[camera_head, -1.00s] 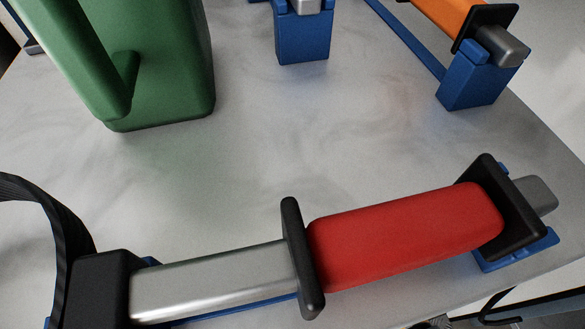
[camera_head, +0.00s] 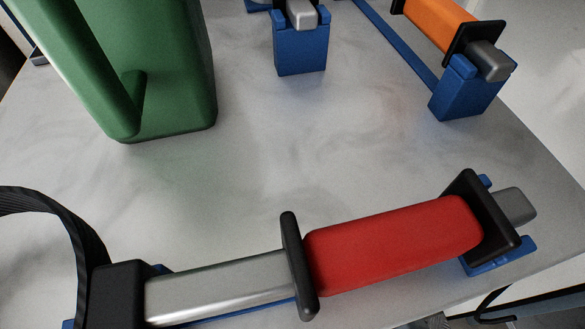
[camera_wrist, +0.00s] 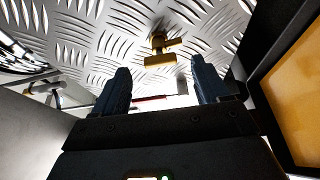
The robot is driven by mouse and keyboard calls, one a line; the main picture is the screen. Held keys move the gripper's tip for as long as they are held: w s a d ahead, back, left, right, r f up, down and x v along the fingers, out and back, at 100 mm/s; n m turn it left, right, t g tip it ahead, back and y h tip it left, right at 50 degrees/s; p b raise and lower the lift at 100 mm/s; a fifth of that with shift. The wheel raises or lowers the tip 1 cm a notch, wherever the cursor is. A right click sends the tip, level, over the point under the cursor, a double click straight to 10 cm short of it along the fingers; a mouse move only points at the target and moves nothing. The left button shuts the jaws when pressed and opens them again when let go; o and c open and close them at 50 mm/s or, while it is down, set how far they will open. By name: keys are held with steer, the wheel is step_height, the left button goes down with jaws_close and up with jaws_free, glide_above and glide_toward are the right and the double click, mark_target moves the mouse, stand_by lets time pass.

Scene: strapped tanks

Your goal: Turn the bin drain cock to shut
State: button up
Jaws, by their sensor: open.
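A brass drain cock (camera_wrist: 160,58) with a bar-shaped handle shows in the wrist view, set against a silver diamond-plate surface (camera_wrist: 100,38). The handle bar lies roughly level across the picture. My gripper (camera_wrist: 160,67) is open, its two dark fingers on either side of the cock in the picture. The cock appears beyond the fingertips, and nothing is seen between the jaws. I cannot tell how far it is from them. In the head view neither the cock nor my gripper shows.
A yellow-orange panel (camera_wrist: 292,100) with a dark frame stands close on the right in the wrist view. In the head view, a grey tabletop (camera_head: 240,185) bears a green can (camera_head: 165,70), a red-handled tool (camera_head: 390,245) and an orange-handled tool (camera_head: 437,22) on a blue holder.

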steer(key=p+v, duration=0.1)
steer(key=v, duration=0.4)
steer(key=shift+p, duration=0.3)
steer(key=s+d+r+m+t+h, duration=0.1)
steer(key=s+d+r+m+h, duration=0.2)
steer(key=s+m, duration=0.55)
steer(key=s+d+r+m+t+h, duration=0.25)
steer(key=s+d+m, duration=0.2)
steer(key=s, duration=0.75)
steer(key=s+d+r+m+g+h, duration=0.1)
steer(key=s+d+r+m+h, duration=0.1)
steer(key=s+d+r+m, duration=0.35)
steer(key=s+d+r+m+g+h, duration=0.1)
steer(key=s+d+r+m+h, duration=0.25)
steer(key=s+r, duration=0.4)
steer(key=s+d+r+m, duration=0.2)
steer(key=s+r+m, duration=0.2)
steer(key=s+r, duration=0.3)
step_height(320, 180, up, 31)
steer(key=w+p, duration=0.1)
steer(key=p, duration=2.9)
steer(key=shift+w+r+g+p, duration=0.2)
steer(key=shift+g+p, duration=0.2)
steer(key=shift+g, duration=0.05)
